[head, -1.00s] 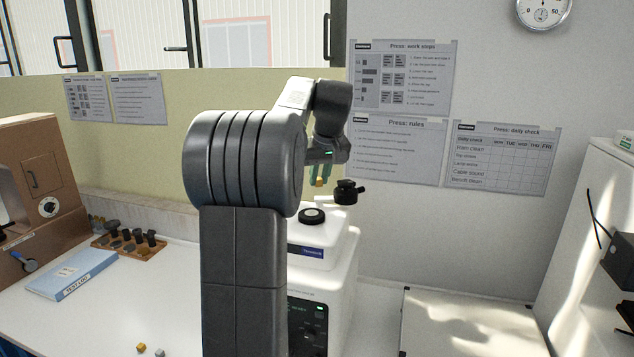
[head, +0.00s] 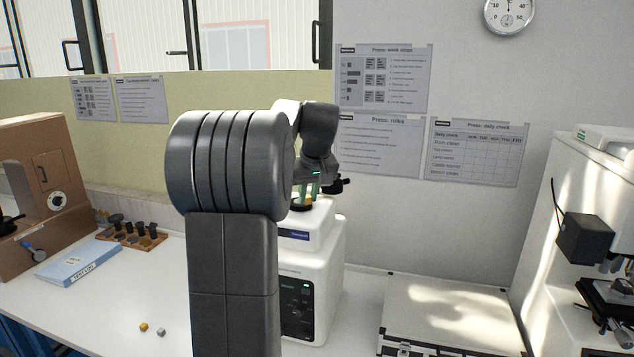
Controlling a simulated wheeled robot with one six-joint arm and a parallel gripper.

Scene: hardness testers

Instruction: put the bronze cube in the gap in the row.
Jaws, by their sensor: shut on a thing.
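My gripper (head: 307,192) has greenish fingers and is shut on a small orange-bronze cube (head: 308,200), only partly visible between the fingertips. It is low over the black round plate (head: 301,207) on top of the white tester (head: 312,262). I cannot tell whether the cube touches the plate. A small gold-coloured cube (head: 143,327) and a small grey cube (head: 161,332) lie apart on the bench at the lower left. I cannot make out a row with a gap; my arm covers part of the bench and tester.
A wooden rack (head: 150,245) with dark pieces and a blue test log (head: 80,263) lie on the left bench beside a brown machine (head: 40,170). A flat case (head: 445,310) lies at the right, near a white machine (head: 550,230). The white bench front left is mostly clear.

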